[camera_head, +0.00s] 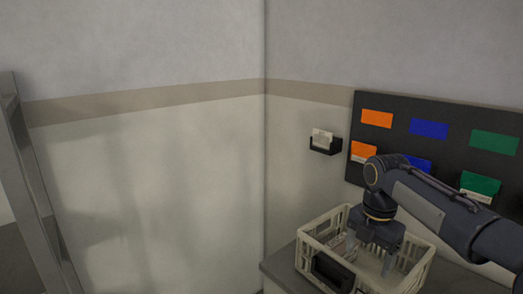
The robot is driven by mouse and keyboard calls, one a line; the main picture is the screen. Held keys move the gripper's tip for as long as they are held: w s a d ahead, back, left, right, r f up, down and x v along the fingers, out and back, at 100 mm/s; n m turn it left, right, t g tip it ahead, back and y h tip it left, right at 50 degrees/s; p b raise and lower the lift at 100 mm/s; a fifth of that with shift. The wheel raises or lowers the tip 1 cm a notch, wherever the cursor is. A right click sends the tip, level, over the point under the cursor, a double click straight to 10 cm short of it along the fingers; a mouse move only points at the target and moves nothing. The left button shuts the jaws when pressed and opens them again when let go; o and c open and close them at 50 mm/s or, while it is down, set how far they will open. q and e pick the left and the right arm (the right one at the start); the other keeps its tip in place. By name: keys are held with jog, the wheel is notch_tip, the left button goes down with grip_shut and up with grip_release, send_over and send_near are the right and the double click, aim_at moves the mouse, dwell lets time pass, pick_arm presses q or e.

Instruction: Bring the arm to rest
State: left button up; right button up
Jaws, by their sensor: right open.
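My right arm comes in from the right edge. Its dark gripper (370,258) points down over a cream slatted crate (312,262), with its fingers apart inside the crate's outline. I cannot tell whether the fingers touch anything in the crate. No held thing shows between them. The crate stands on a grey surface (279,267) in the room's corner. My left gripper is not in view.
A dark wall board (397,141) carries orange, blue and green labels, with coloured cards in holders below them, partly behind my arm. A small black holder (325,146) with pale cards hangs beside it. A grey metal frame (37,190) stands at the left.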

jog(key=s+f+m+t+y, duration=0.1)
jog(key=s+m+t+y, duration=0.15)
jog(key=s+m, duration=1.3)
jog(key=s+a+f+m+t+y, duration=0.1)
jog(key=s+a+f+m+t, duration=0.2)
jog(key=s+f+m, duration=0.4)
jog(key=s+m, duration=0.3)
jog(key=m, duration=0.1)
jog(key=shift+s+a, duration=0.2)
jog(key=shift+s, duration=0.05)
